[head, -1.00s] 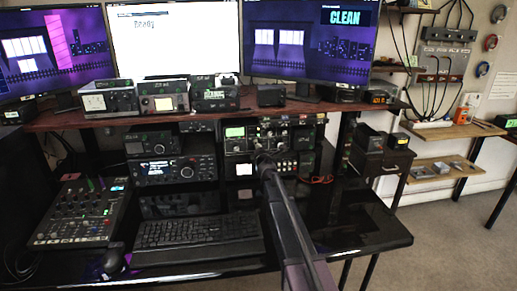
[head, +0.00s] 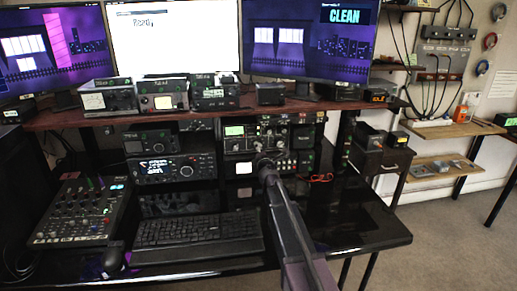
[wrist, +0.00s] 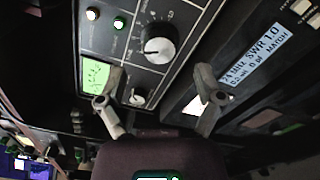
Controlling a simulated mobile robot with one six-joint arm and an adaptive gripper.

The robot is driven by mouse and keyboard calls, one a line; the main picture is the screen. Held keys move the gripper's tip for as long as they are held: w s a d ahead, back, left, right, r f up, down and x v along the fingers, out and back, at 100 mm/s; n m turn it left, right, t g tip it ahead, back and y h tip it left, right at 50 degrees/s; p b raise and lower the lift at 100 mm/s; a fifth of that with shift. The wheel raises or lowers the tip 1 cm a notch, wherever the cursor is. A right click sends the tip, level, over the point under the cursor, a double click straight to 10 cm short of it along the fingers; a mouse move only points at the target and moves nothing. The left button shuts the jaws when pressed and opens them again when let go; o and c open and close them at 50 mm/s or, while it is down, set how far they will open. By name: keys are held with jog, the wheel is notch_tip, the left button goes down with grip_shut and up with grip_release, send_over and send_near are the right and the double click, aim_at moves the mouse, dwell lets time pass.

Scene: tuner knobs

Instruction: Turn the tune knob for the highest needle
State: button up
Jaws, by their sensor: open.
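The radio panel in the wrist view has a large dark knob (wrist: 159,46) with a pale face and white pointer. A smaller knob (wrist: 138,97) is below it, beside the left finger. A green-lit meter (wrist: 95,73) is left of that finger; its needle is too small to read surely. I cannot read which knob is labelled tune. My gripper (wrist: 160,85) is open, its fingers apart and empty, below the large knob in the picture. In the head view my gripper (head: 263,163) is in front of the lower part of the radio stack (head: 240,143), hiding some controls.
A display reading "SWR 1.0 MATCH" (wrist: 254,61) is right of the fingers. The keyboard (head: 197,231) and mixer (head: 80,210) lie on the glossy desk. The shelf (head: 65,118) above carries several radios. The desk's right side is mostly clear.

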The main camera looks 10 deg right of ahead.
jog(key=s, duration=0.7)
jog(key=shift+s, duration=0.3)
dwell(1.3)
